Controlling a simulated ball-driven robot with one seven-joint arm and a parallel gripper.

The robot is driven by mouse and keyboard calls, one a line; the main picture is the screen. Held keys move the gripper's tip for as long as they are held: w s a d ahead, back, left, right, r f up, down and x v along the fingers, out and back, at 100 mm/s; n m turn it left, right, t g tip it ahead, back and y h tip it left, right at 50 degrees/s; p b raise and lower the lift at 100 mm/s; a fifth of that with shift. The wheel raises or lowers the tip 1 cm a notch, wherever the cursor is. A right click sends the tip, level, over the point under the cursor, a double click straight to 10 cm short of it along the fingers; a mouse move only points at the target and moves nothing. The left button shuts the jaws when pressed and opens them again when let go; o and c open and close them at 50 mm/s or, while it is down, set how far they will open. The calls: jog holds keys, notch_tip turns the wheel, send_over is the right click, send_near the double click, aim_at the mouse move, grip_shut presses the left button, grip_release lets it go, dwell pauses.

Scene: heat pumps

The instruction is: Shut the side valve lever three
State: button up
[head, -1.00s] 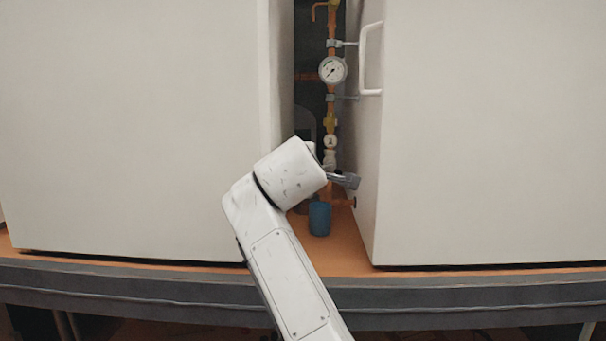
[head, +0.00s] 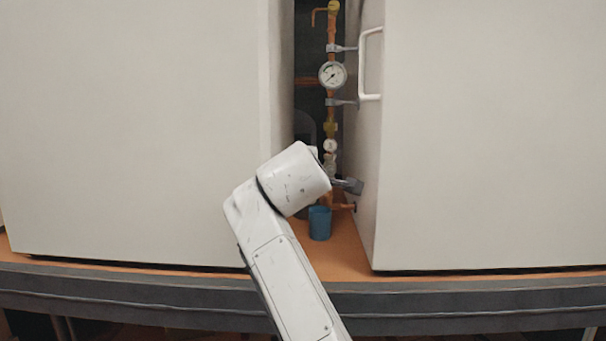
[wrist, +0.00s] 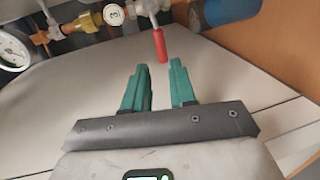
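A red lever (wrist: 160,45) hangs from a pale valve body (wrist: 148,7) in the wrist view, beside a round tag marked 3 (wrist: 113,14). My gripper (wrist: 159,68) is open, with its two green fingers apart. The lever's free end lies just beyond the fingertips, in line with the gap between them; I cannot tell whether it is between them in depth. In the head view my gripper (head: 348,186) shows only in part beside the lower pipe, at the right cabinet's side. The red lever cannot be made out there.
The copper pipe with a gauge (head: 333,75) stands in the narrow gap between a left white cabinet (head: 130,130) and a right one (head: 490,130). A white handle (head: 363,65) juts from the right cabinet. A blue cup (head: 320,222) stands below the pipe.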

jog(key=s+d+p, duration=0.1)
jog(key=s+d, duration=0.1)
jog(key=s, duration=1.5)
jog(key=shift+d+p, duration=0.15)
jog(key=shift+p, duration=0.25)
jog(key=s+d+f+m+g, duration=0.25)
jog(key=d+f, duration=0.25)
jog(key=f, duration=0.6)
jog(key=s+d+f+m+g, duration=0.25)
jog(key=d+f, duration=0.25)
jog(key=f, duration=0.6)
jog(key=s+d+f+m+g, duration=0.25)
jog(key=d+f, duration=0.25)
jog(key=f, duration=0.6)
jog(key=s+d+f+m+g, duration=0.2)
jog(key=s+f, duration=0.4)
jog(key=s, duration=0.4)
jog(key=s+d+f+m+g, duration=0.3)
jog(key=s+d+f+m, duration=0.2)
jog(key=s, duration=0.5)
jog(key=s+d+f+m+g, duration=0.2)
jog(key=s+d+f+m, duration=0.2)
jog(key=s+f, duration=0.4)
jog(key=s+d, duration=0.1)
jog(key=s, duration=0.2)
jog(key=shift+f, duration=0.25)
